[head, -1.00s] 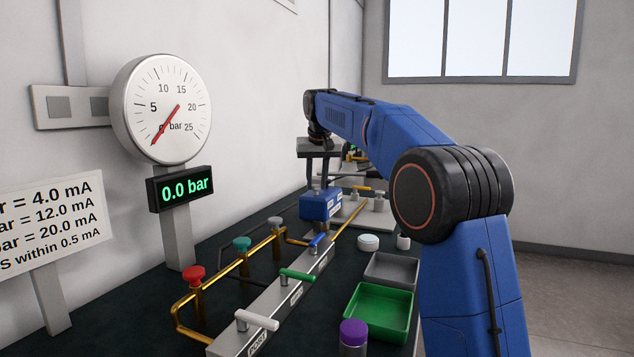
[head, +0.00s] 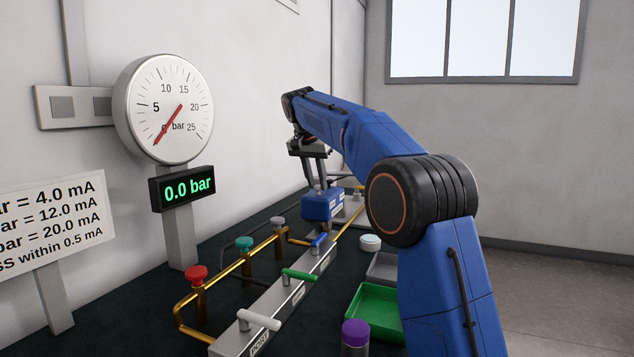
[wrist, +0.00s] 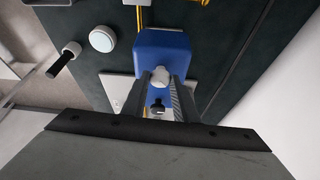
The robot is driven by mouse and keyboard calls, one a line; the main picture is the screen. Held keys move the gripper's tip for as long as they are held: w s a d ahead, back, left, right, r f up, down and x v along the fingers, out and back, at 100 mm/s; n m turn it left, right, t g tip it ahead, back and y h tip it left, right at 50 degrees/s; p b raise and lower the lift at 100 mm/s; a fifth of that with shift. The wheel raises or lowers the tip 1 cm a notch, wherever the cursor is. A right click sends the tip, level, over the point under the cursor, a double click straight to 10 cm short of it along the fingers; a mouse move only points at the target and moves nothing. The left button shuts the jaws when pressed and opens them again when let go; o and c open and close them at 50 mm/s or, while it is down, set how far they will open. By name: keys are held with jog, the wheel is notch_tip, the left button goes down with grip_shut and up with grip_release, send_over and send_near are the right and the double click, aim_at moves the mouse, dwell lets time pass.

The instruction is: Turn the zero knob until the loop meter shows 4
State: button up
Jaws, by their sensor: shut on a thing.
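The blue transmitter housing (head: 322,206) stands on the bench beyond the valve manifold; it also shows in the wrist view (wrist: 161,45). A small pale knob (wrist: 161,77) on it sits between my fingertips and looks like the zero knob; no label on it is readable. My gripper (head: 319,186) reaches down from above with its fingers tilted and is shut on this knob. A darker small part (wrist: 157,105) lies between the fingers, closer to the wrist camera. I cannot make out a loop meter display in these views.
The dial gauge (head: 148,115) and its display (head: 183,189) read 0.0 bar. A sign (head: 50,222) lists mA values. The manifold (head: 275,307) carries several coloured handles. A green tray (head: 374,318), white round cap (head: 370,242) and purple-capped bottle (head: 355,334) are nearby.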

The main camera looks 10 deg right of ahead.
dwell(0.4)
jog(key=o, duration=1.1)
jog(key=shift+c, duration=0.2)
jog(key=v, duration=1.2)
jog(key=shift+w, duration=0.1)
